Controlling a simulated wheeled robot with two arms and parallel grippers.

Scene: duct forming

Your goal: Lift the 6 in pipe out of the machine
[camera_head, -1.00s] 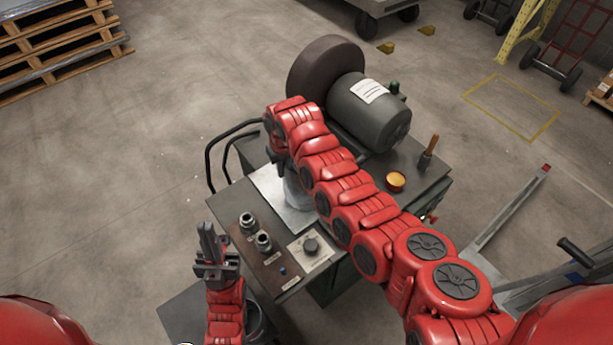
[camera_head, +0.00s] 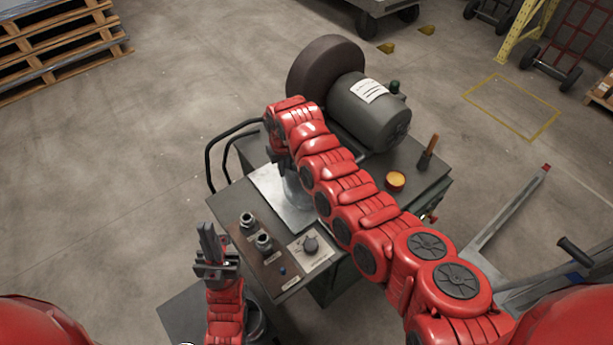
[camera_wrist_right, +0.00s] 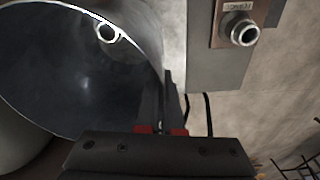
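The 6 in pipe (camera_head: 293,192) is a grey metal cylinder at the machine (camera_head: 238,205), mostly hidden behind my right arm in the head view. In the right wrist view its wide open end (camera_wrist_right: 75,75) fills the left side, with a bright thin rim. My right gripper (camera_wrist_right: 161,85) has its two fingers close together at the pipe's edge, one inside and one outside, with the wall between them. In the head view my left gripper (camera_head: 209,236) is empty, its fingers together and pointing up, left of the control panel. Whether the pipe is clear of the machine is hidden.
The machine top carries a large motor (camera_head: 368,108) with a dark wheel (camera_head: 322,70), an orange-topped tin (camera_head: 396,181) and a wooden-handled tool (camera_head: 429,152). Knobs and fittings (camera_head: 264,242) stand at the front left. Floor left of the machine is clear.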

